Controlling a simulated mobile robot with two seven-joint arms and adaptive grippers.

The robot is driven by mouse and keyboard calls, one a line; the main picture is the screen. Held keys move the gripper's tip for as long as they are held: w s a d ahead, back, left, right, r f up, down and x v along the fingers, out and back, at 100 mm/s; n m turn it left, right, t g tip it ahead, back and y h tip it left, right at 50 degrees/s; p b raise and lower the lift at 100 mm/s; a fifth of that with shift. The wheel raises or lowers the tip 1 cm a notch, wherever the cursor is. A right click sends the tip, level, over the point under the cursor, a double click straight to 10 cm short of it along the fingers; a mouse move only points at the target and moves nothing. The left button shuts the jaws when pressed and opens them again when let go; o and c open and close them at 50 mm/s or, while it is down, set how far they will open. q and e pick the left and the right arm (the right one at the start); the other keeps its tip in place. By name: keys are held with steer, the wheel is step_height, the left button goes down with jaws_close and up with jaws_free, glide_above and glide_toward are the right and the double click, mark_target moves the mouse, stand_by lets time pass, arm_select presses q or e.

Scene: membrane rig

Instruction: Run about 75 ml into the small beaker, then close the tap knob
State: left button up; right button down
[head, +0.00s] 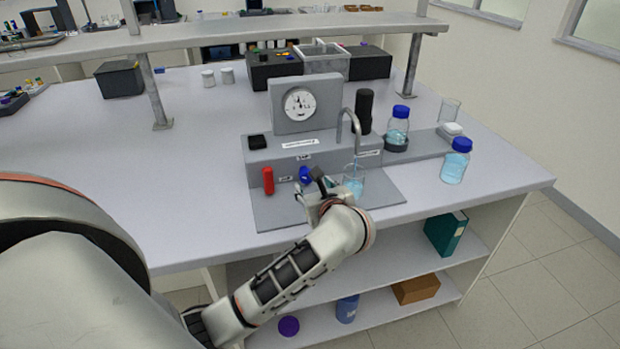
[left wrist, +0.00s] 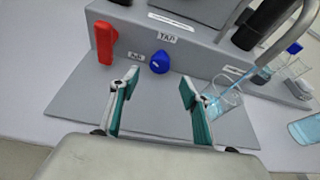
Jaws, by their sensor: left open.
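The blue tap knob (left wrist: 160,62) is on the front of the grey rig, by a "TAP" label; in the head view the knob (head: 305,175) is just behind my gripper. My left gripper (left wrist: 157,86) is open and empty, its fingers pointing at the knob, which shows beyond the gap between the tips, apart from them. It also shows in the head view (head: 322,190). The small beaker (head: 353,185) stands under the bent spout (head: 352,122) with pale blue liquid in it; it also shows in the left wrist view (left wrist: 222,101). A thin blue stream appears to fall into it. The level cannot be read.
A red handle (head: 268,180) is left of the knob. A round gauge (head: 299,104) rises behind. Blue-capped bottles (head: 455,163) (head: 398,128) and an empty-looking beaker (head: 449,111) stand at the right.

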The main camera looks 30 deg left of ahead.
mark_target(308, 178)
arm_select(q)
steer(key=shift+w+a+f, duration=0.1)
steer(key=shift+w+f, duration=0.05)
steer(key=x, duration=0.7)
steer(key=shift+a+f+p, duration=0.1)
steer(key=shift+p, duration=0.25)
steer(key=c, duration=1.1)
